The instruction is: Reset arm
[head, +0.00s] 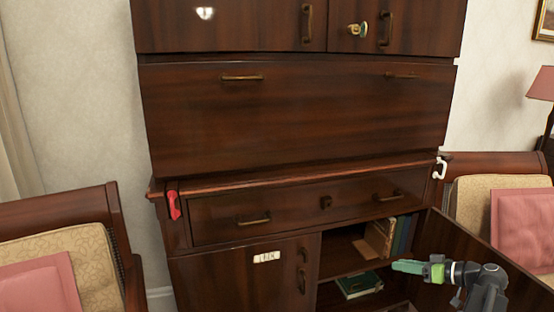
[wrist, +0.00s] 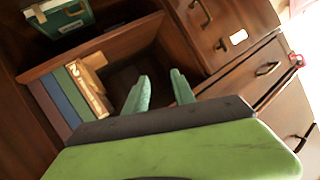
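My gripper (head: 410,267) shows at the lower right of the head view, with green fingers pointing left, in front of the cabinet's open lower right compartment. In the wrist view my gripper (wrist: 161,84) has its two fingers apart with nothing between them. The arm is bent at the lower right of the head view. The dark wooden cabinet (head: 290,115) fills the middle of the head view.
Books (head: 401,236) stand on the compartment's upper shelf beside a tan box (head: 380,238). A green book (head: 359,284) lies below. The open cabinet door (head: 455,245) is close beside my arm. Cushioned chairs (head: 62,235) flank the cabinet. A red object (head: 174,205) hangs at the cabinet's left.

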